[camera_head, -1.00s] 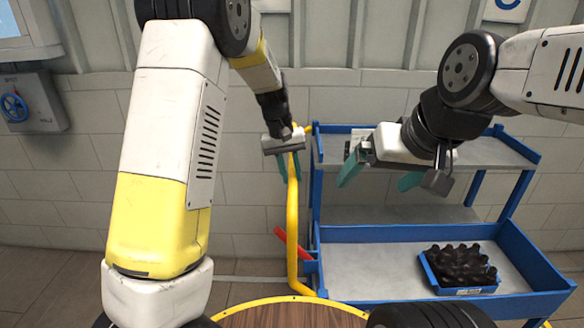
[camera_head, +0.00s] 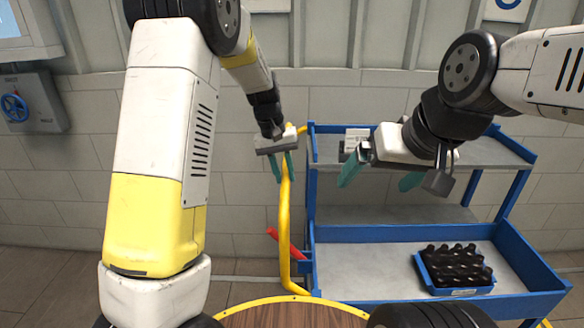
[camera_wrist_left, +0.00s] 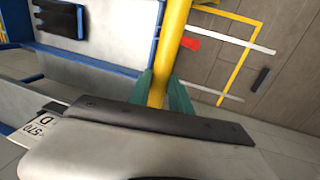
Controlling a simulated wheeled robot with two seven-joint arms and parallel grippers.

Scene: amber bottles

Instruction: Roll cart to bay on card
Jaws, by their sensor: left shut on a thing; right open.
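The cart has a blue frame with a grey upper shelf (camera_head: 400,214) and a blue-walled lower tray (camera_head: 365,265). A yellow upright handle (camera_head: 285,225) stands at its left end. My left gripper (camera_head: 283,172) is shut on this handle; the wrist view shows the green fingers (camera_wrist_left: 160,98) on either side of the yellow bar (camera_wrist_left: 172,45). A white card (camera_head: 357,136) stands on the upper shelf, its print too small to read here. In the wrist view the card (camera_wrist_left: 38,126) shows upside-down characters. My right gripper (camera_head: 380,176) is open and empty in front of the upper shelf.
A blue crate of dark bottles (camera_head: 455,267) sits in the lower tray. A red bar (camera_head: 287,246) sticks out at the cart's lower left. Yellow and white floor lines (camera_wrist_left: 240,45) show in the wrist view. A tiled wall (camera_head: 240,120) stands close behind.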

